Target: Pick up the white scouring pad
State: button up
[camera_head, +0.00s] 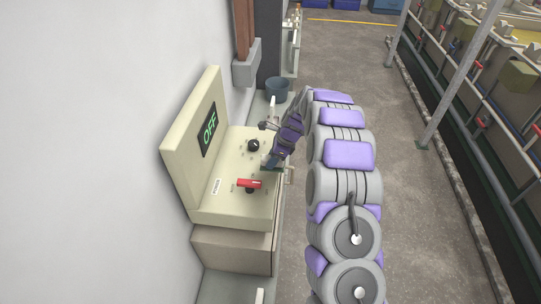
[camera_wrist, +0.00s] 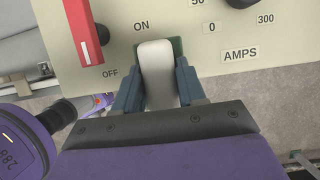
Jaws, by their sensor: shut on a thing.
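The white scouring pad (camera_wrist: 157,75) is between the two fingers of my gripper (camera_wrist: 158,85) in the wrist view. A green edge shows at its far end. My gripper is shut on it, with a blue finger on each side. In the head view my gripper (camera_head: 270,163) is at the right part of the cream control panel (camera_head: 235,170), and the pad is too small or hidden to make out there. In the wrist view the pad overlaps the panel's face, between the ON/OFF marks and the AMPS scale. I cannot tell whether it touches the panel.
A red lever (camera_head: 249,183) and a black knob (camera_head: 253,145) stand on the panel close to my gripper. A dark bucket (camera_head: 277,89) stands behind. A white wall is at left; open floor (camera_head: 400,170) lies at right.

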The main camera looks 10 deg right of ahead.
jog(key=s+d+r, duration=0.1)
jog(key=s, duration=1.2)
jog(key=shift+s, duration=0.15)
